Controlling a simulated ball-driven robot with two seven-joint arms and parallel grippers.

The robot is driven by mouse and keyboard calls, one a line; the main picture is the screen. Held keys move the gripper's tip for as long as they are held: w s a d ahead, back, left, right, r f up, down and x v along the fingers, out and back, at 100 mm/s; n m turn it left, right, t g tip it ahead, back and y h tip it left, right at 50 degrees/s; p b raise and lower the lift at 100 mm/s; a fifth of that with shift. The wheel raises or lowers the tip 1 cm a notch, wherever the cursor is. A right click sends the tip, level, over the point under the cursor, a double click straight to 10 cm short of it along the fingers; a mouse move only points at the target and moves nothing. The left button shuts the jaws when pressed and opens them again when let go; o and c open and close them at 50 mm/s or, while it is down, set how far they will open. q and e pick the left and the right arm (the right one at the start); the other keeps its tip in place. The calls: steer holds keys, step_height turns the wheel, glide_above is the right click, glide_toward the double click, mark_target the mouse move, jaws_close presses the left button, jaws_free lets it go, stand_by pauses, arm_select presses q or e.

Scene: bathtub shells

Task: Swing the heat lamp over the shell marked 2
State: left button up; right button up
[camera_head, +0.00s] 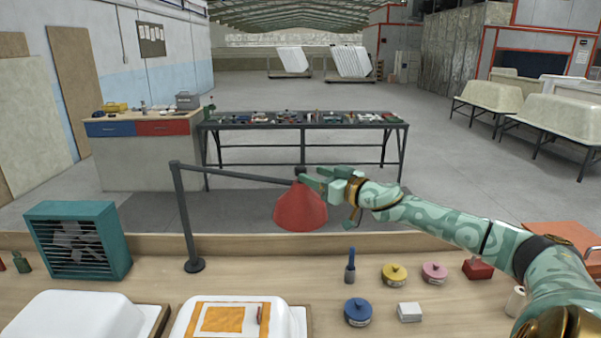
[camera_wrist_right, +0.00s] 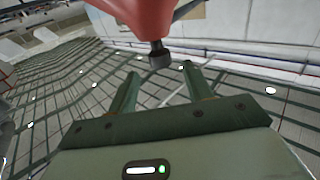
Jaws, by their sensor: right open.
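The heat lamp has a red cone shade (camera_head: 300,208) hanging from a dark swing arm (camera_head: 235,175) on a black post (camera_head: 184,215). My right gripper (camera_head: 318,178) is open at the top of the lamp, from the right. In the right wrist view, the shade (camera_wrist_right: 140,14) and its dark knob (camera_wrist_right: 159,56) sit just beyond my right fingertips (camera_wrist_right: 160,72); I cannot tell whether they touch. Two white shells show at the lower edge: a plain one (camera_head: 70,318) and one with an orange-framed panel (camera_head: 285,322). No number is readable on either. My left gripper is out of view.
A teal fan box (camera_head: 77,240) stands left of the post. A blue tin (camera_head: 358,311), yellow tin (camera_head: 394,273), pink tin (camera_head: 434,272), white block (camera_head: 409,312) and red box (camera_head: 478,268) stand on the right of the bench. A low wooden ledge (camera_head: 240,244) runs behind.

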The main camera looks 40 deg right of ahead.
mark_target(305, 172)
steer(key=w, duration=0.2)
steer(key=w+p, duration=0.1)
steer(key=w, duration=0.1)
steer(key=shift+a+r, duration=0.15)
steer(key=shift+w+a, duration=0.1)
steer(key=shift+w, duration=0.8)
